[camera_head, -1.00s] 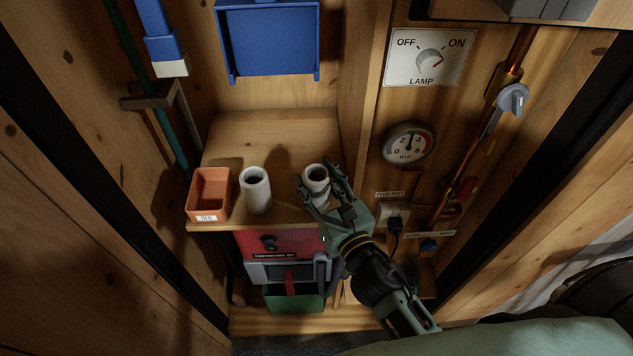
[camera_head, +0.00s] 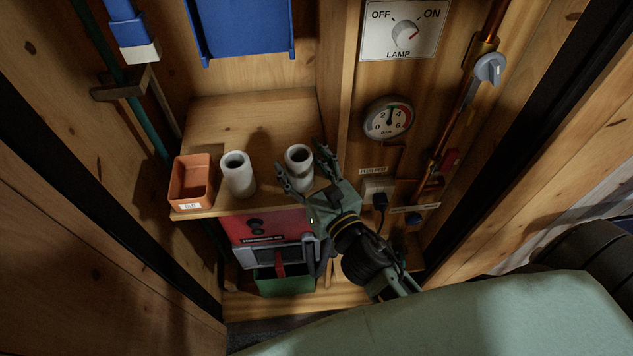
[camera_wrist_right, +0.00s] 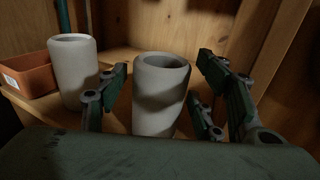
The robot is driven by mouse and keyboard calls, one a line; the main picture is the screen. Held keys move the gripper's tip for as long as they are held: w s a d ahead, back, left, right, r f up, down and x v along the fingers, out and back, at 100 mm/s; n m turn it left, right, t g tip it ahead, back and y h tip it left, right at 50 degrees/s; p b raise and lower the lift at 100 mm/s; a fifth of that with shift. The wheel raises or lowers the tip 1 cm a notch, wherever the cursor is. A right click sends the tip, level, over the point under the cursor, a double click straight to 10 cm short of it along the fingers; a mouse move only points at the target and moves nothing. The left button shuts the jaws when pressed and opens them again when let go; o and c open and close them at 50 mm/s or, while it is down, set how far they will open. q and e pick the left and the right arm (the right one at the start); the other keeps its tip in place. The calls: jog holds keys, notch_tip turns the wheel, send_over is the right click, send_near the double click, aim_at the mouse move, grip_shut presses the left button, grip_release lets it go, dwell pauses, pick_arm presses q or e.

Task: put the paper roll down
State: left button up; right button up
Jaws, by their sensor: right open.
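Two pale paper rolls stand upright on the wooden shelf (camera_head: 255,125). The right-hand roll (camera_head: 299,170) is close to my right gripper (camera_head: 302,168); the left-hand roll (camera_head: 238,175) stands apart, between it and the orange bin. In the right wrist view the nearer roll (camera_wrist_right: 158,95) stands between the spread fingers of my right gripper (camera_wrist_right: 165,90), with gaps showing beside it. The other roll (camera_wrist_right: 76,72) is to the left. My right gripper is open. Part of the nearer roll's base is hidden. My left gripper is not in view.
An orange bin (camera_head: 191,183) stands at the shelf's left end. Below the shelf are a red box (camera_head: 268,226) and a green bin (camera_head: 285,282). A gauge (camera_head: 388,119), lamp switch (camera_head: 404,32) and copper pipe are on the right. The shelf is clear behind the rolls.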

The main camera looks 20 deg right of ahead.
jog(key=s+d+b, duration=0.1)
jog(key=s+b, duration=0.3)
jog(key=s, duration=0.7)
jog(key=shift+d, duration=0.15)
dwell(1.0)
